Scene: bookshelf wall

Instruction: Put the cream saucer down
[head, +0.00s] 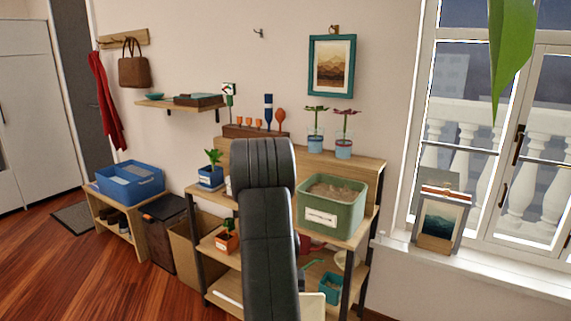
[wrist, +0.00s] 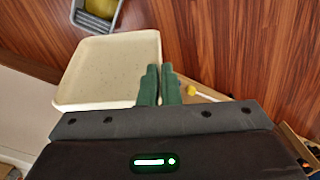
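The cream saucer (wrist: 105,70) is a square, shallow tray with rounded corners and a raised rim, filling the left middle of the wrist view. My gripper (wrist: 160,70) has two green fingers close together, one on each side of the saucer's right rim, so it is shut on that rim. The wooden floor shows beyond the saucer. In the head view my arm hides the gripper, and a pale corner (head: 313,305), which looks like the saucer, shows at the bottom beside the arm.
A potting shelf holds a green bin (head: 331,207) on top and a teal pot (head: 331,287) below. A grey container (wrist: 98,18) with something yellow-green lies beyond the saucer. A yellow-tipped white stick (wrist: 207,95) is right of the fingers. A windowsill (head: 480,268) stands right.

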